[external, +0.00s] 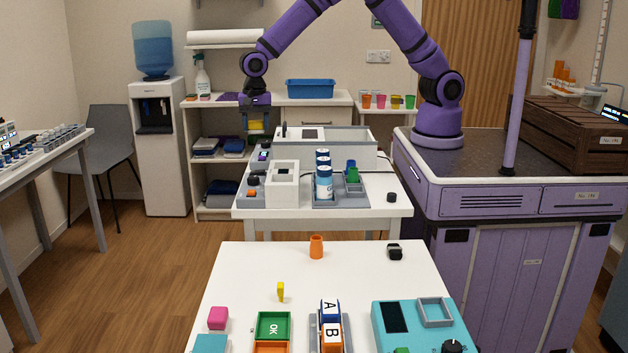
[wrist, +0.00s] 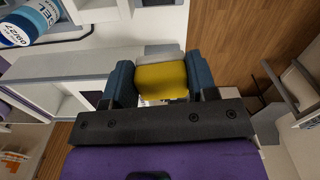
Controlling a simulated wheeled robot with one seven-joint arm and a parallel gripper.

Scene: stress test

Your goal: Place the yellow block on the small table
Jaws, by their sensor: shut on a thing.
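My gripper (external: 257,128) hangs pointing down near the left end of the middle white table (external: 330,222), above its surface. It is shut on a yellow block (external: 256,125). In the wrist view the block (wrist: 162,80) sits between the two blue-grey fingers of my gripper (wrist: 160,83). A nearer white table (external: 362,285) fills the lower part of the external view. I cannot tell which of the two is the small table. A small yellow piece (external: 281,291) stands on the nearer table.
The middle table holds a long grey-white device (external: 345,150), a white box (external: 283,183) and blue-capped bottles (external: 324,183). The nearer table carries an orange cup (external: 316,247), a black item (external: 395,251) and a teal device (external: 412,325). Its back left part is clear.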

